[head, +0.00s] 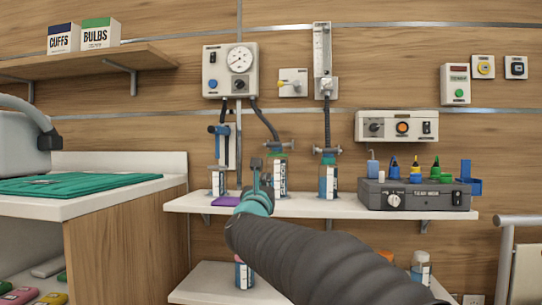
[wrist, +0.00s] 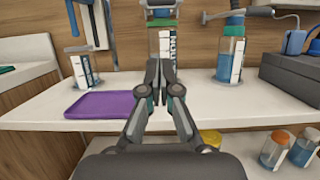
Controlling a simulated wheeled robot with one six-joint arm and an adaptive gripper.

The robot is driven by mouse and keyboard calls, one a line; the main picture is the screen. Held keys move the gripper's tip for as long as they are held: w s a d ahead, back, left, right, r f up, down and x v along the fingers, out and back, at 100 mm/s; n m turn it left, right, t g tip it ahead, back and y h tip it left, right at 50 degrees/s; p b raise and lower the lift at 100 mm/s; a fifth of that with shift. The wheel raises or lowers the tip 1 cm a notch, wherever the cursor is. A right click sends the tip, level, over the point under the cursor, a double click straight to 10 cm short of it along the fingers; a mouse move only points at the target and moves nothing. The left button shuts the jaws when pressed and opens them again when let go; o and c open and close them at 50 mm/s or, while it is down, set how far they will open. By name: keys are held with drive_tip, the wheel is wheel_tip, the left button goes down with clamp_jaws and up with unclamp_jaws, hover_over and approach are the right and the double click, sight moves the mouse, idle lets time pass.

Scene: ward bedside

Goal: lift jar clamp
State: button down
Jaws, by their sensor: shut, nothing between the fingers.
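Three jars stand on the white shelf (head: 350,207): a left jar (head: 218,181), a middle jar (head: 280,176) and a right jar (head: 328,181). A grey clamp (head: 279,146) sits over the middle jar, and a similar clamp (head: 327,152) sits over the right jar. In the wrist view the middle clamp (wrist: 160,10) is partly cut off at the top edge. A blue-handled fitting (head: 218,130) is on the wall above the left jar. My gripper (head: 257,164) is shut and empty in front of the middle jar; its fingertips (wrist: 160,70) hide part of that jar.
A purple tray (wrist: 103,104) lies on the shelf left of my gripper. A grey device (head: 415,195) with small bottles stands at the shelf's right. A lower shelf holds more jars (wrist: 275,148). Hoses hang from a gauge panel (head: 230,70).

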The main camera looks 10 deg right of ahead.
drive_tip(key=shift+w, duration=0.1)
drive_tip(key=s+r+p+x, duration=0.1)
drive_tip(key=r+x, duration=0.1)
drive_tip(key=x, duration=1)
drive_tip(key=shift+w+r, duration=0.35)
drive_tip(key=shift+r, duration=0.1)
drive_tip(key=shift+s+r+g+p, duration=0.1)
drive_tip(key=shift+r+g+p, duration=0.2)
drive_tip(key=shift+r+p, duration=0.65)
